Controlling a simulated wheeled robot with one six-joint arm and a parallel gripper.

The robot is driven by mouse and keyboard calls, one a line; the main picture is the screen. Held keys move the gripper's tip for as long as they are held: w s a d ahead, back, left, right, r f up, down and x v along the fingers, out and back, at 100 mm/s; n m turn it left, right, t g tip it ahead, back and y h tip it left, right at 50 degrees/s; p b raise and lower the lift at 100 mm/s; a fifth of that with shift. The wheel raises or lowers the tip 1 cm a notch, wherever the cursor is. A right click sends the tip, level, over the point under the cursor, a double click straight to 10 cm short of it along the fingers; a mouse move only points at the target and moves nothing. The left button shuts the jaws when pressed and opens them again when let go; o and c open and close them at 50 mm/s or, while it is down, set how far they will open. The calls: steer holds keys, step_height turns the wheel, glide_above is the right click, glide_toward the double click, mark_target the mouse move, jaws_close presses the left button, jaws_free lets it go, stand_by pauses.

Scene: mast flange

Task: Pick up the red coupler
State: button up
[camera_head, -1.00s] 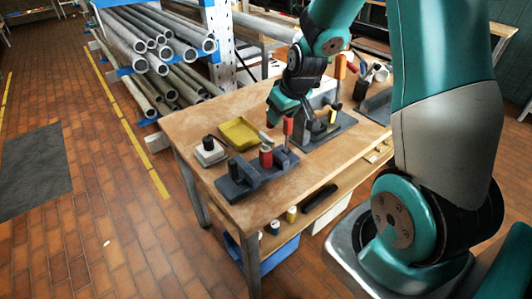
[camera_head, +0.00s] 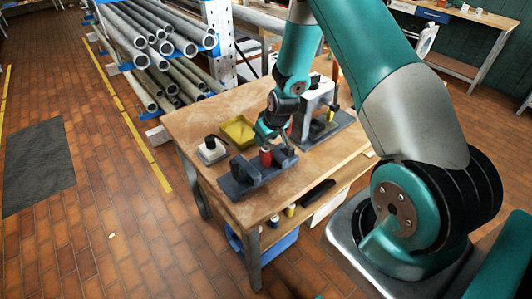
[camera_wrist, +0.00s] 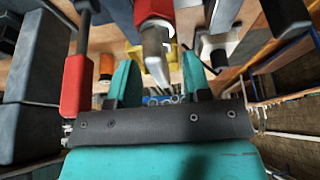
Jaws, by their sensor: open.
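The red coupler (camera_head: 265,158) stands upright on the dark grey fixture (camera_head: 240,184) near the front of the workbench. In the wrist view, which looks upside down, the red coupler (camera_wrist: 153,11) shows at the top with a grey end. My gripper (camera_head: 264,136) is right above the coupler in the head view and covers its top. In the wrist view, the teal fingers of my gripper (camera_wrist: 157,72) are apart, and the grey end appears in line with the gap between them. I cannot tell whether they touch it.
A red handle (camera_wrist: 75,85) stands close beside my gripper on the left in the wrist view. A yellow tray (camera_head: 238,132) and a white block with a black knob (camera_head: 211,151) sit left of the fixture. A second fixture (camera_head: 330,127) stands behind. Pipes (camera_head: 160,45) are racked beyond the workbench.

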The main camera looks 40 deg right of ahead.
steer(key=shift+w+f, duration=0.1)
steer(key=shift+f, duration=0.15)
jaws_close()
